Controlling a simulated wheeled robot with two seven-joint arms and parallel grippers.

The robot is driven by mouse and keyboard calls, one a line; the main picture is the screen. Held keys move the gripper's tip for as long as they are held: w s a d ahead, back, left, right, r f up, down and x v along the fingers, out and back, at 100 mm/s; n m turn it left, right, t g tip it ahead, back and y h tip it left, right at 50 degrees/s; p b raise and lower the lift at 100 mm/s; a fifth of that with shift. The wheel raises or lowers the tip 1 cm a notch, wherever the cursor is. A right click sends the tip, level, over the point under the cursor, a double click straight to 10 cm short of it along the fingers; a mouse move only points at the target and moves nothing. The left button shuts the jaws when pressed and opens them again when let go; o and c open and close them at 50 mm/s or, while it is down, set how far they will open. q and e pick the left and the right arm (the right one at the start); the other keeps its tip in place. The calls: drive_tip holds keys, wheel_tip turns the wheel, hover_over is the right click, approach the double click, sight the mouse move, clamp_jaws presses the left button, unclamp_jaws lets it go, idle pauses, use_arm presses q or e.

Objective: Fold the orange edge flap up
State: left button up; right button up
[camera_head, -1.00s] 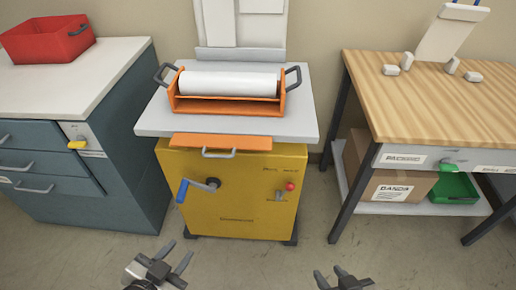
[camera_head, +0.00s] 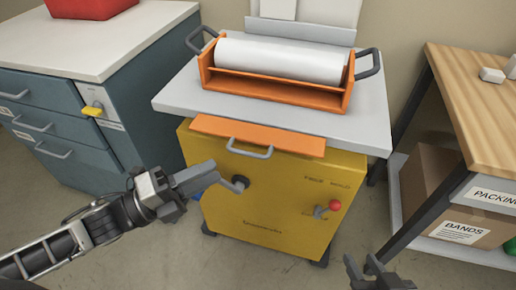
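The orange edge flap (camera_head: 285,139) hangs along the front edge of the light grey top of the yellow laminator (camera_head: 275,205), sloping down. A grey bar handle (camera_head: 250,152) is fixed at its lower edge. My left gripper (camera_head: 212,173) is in front of the machine, below and left of the flap, and apart from the handle. Its fingers overlap in this view, so their gap is hidden. My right gripper (camera_head: 363,262) is low at the bottom right, with its fingers apart and empty, well away from the flap.
A crank (camera_head: 240,183) on the yellow front is partly hidden by my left gripper. A red-knobbed lever (camera_head: 334,205) is to its right. A white roll (camera_head: 280,60) lies in an orange cradle on top. A blue-grey cabinet (camera_head: 60,125) stands left, a wooden table (camera_head: 475,90) right.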

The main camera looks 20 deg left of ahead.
sight(253, 141)
use_arm(q)
drive_tip(key=x, duration=1.1)
